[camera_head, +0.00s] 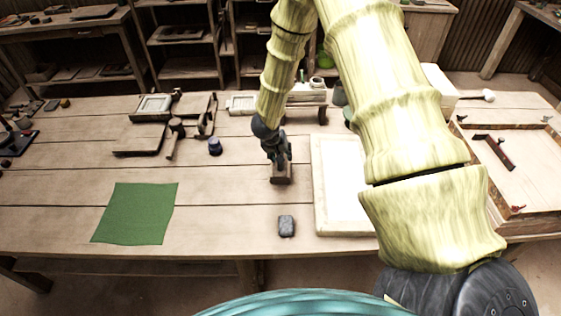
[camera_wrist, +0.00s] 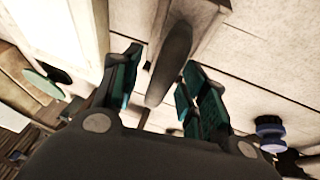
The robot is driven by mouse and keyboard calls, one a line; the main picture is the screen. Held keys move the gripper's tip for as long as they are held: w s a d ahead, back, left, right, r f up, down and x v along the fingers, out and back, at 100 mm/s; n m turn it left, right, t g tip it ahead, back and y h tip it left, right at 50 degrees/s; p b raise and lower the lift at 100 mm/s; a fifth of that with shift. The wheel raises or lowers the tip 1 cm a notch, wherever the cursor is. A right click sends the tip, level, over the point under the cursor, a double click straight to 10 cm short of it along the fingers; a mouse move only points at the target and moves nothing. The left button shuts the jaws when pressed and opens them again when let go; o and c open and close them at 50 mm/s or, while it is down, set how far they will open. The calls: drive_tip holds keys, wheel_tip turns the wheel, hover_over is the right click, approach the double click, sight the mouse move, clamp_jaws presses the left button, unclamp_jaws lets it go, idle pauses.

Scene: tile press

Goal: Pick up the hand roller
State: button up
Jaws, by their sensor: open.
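My gripper (camera_head: 278,158) is open and points down over the table just left of the white board. Below it sits a small brown wooden piece (camera_head: 281,179), partly hidden by the gripper; it looks like the hand roller, but its shape is not clear. In the wrist view, a dark rounded handle (camera_wrist: 172,55) on a pale brown wooden base (camera_wrist: 208,18) lies between the two open fingers of my gripper (camera_wrist: 160,85). Gaps show on both sides of the handle, and the fingers are not closed on it.
A white framed board (camera_head: 340,190) lies close right of the gripper. Wooden tools (camera_head: 174,133) stand farther back. Bare planks lie between cloth and gripper.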

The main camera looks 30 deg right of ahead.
clamp_jaws()
drive_tip(key=shift+r, duration=0.15)
wheel_tip(320, 180, up, 10)
drive_tip(key=shift+f, duration=0.1)
idle(0.6)
drive_tip(key=c, duration=0.7)
unclamp_jaws()
drive_tip(key=shift+c, duration=0.2)
clamp_jaws()
drive_tip(key=shift+a, duration=0.1)
